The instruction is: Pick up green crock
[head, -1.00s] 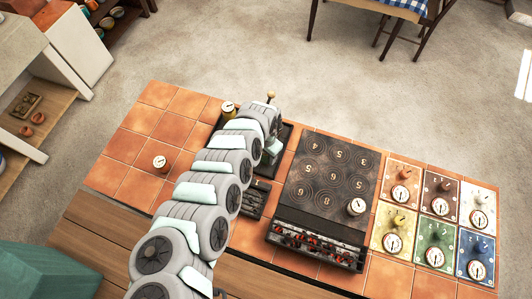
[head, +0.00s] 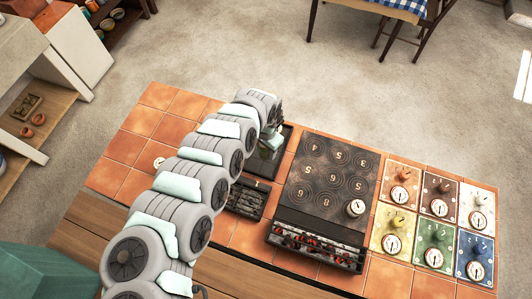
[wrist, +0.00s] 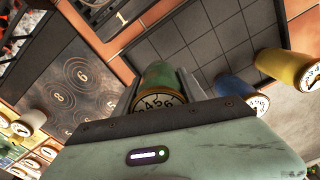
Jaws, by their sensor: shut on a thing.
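The green crock (wrist: 158,76), with a cream numbered dial on its near end, shows in the wrist view. My gripper (wrist: 161,88) has one finger on each side of it and is shut on it. In the head view my gripper (head: 272,140) is over the dark tray (head: 264,168) at the back of the tiled counter. The green crock cannot be made out clearly there, as my arm covers much of that area. Whether it is clear of the surface cannot be told.
A blue crock (wrist: 235,88) and a yellow crock (wrist: 290,70) stand to the right in the wrist view. In the head view the numbered stove plate (head: 328,170) carries a dial crock (head: 355,208). Coloured tiles with several crocks fill the right end. The left tiles (head: 130,145) are largely bare.

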